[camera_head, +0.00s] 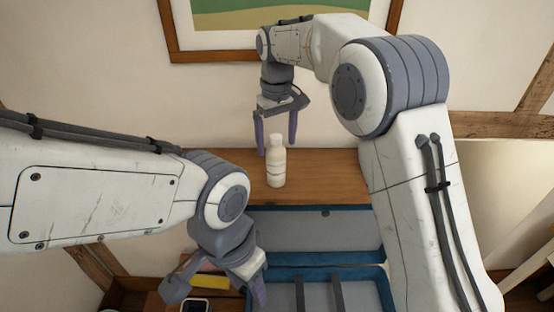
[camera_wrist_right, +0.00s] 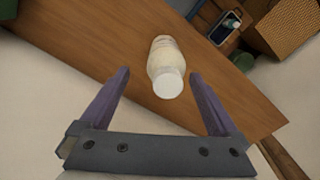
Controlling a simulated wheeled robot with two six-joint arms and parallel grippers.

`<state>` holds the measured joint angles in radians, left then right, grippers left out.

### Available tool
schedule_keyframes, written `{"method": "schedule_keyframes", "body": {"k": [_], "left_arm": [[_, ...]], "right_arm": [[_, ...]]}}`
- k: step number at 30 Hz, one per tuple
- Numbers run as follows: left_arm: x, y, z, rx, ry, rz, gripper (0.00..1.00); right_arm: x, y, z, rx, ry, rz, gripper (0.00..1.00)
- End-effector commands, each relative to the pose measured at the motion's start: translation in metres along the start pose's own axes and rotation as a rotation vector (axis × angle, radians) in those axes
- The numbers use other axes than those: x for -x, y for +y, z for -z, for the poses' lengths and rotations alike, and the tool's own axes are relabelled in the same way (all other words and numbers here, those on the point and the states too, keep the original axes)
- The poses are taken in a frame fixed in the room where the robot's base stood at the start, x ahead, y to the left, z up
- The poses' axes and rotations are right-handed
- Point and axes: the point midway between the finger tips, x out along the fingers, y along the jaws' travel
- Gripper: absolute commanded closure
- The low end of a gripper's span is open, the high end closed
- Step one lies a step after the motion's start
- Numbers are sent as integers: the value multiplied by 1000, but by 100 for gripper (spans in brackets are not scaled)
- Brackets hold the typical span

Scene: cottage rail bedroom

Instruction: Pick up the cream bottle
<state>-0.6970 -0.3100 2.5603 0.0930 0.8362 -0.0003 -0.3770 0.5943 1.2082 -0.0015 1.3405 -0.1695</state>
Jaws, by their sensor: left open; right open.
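The cream bottle (camera_head: 276,163) stands upright on the wooden shelf (camera_head: 335,170) in the head view. It is pale with a white cap. My right gripper (camera_head: 276,145) is open just behind and above the bottle. In the right wrist view the bottle (camera_wrist_right: 165,65) shows ahead, between the lines of the open fingers of my right gripper (camera_wrist_right: 160,78), with its cap toward the camera. The fingers do not appear to hold it. My left gripper (camera_head: 215,295) is open low in the head view, in front of the shelf and left of the blue case.
An open blue case (camera_head: 315,210) with a grey inside lies in front of the shelf. A yellow item (camera_head: 209,282) and a dark device (camera_head: 195,305) lie near my left gripper. A framed picture (camera_head: 240,40) hangs on the wall behind. The shelf beside the bottle is clear.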

Motion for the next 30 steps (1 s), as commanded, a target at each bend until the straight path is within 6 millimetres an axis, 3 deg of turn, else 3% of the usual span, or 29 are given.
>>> {"method": "schedule_keyframes", "body": {"k": [7,15,23,26,30], "left_arm": [[10,1,1,-1,0,0,50],[24,2,2,-4,1,0,50],[24,2,1,-4,0,0,50],[24,2,1,-4,0,0,50],[24,2,1,-4,0,0,50]], "right_arm": [[-18,-3,-4,0,-4,1,3],[-55,-5,-7,-4,-1,1,3],[-60,-4,-6,-4,2,0,3],[-59,-5,-6,-4,2,0,34],[-59,-5,-6,-4,2,0,88]]}}
